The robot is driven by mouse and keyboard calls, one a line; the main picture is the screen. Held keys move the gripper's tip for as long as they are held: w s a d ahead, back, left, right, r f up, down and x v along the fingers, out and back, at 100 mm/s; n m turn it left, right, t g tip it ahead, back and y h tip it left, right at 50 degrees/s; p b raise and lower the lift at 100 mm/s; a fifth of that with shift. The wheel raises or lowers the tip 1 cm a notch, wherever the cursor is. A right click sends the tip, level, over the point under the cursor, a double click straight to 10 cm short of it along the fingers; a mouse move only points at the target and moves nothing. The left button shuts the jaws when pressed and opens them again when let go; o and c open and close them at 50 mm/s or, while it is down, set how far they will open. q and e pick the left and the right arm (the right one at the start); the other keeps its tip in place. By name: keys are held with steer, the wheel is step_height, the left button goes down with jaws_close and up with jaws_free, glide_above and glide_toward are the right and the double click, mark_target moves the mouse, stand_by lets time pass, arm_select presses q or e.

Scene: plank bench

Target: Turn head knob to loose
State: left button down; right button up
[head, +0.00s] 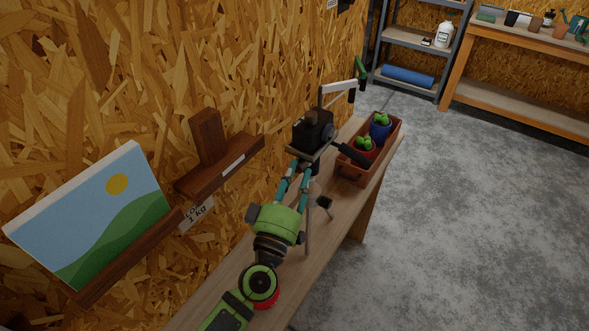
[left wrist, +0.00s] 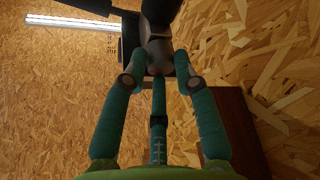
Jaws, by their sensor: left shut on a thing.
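A black tripod-like head (head: 313,130) stands above the plank bench, with a dark handle (head: 352,154) pointing to the lower right and a thin grey post (head: 308,225) below. My left gripper (head: 299,166), green with teal fingers, reaches up to it from the near side. In the left wrist view, the fingers (left wrist: 160,72) close around a grey rounded knob (left wrist: 158,48) under the dark head. The knob is mostly hidden by the fingers in the head view. I cannot read its setting. My right gripper is not in view.
A landscape picture (head: 100,215) and wooden ledges (head: 220,165) are on the wall at left. The bench (head: 335,218) is narrow; open floor (head: 470,220) lies right.

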arm_select(q)
steer(key=shift+n, duration=0.3)
steer(key=c, duration=1)
jaws_free()
steer(key=v, duration=1.2)
steer(key=shift+r, duration=0.1)
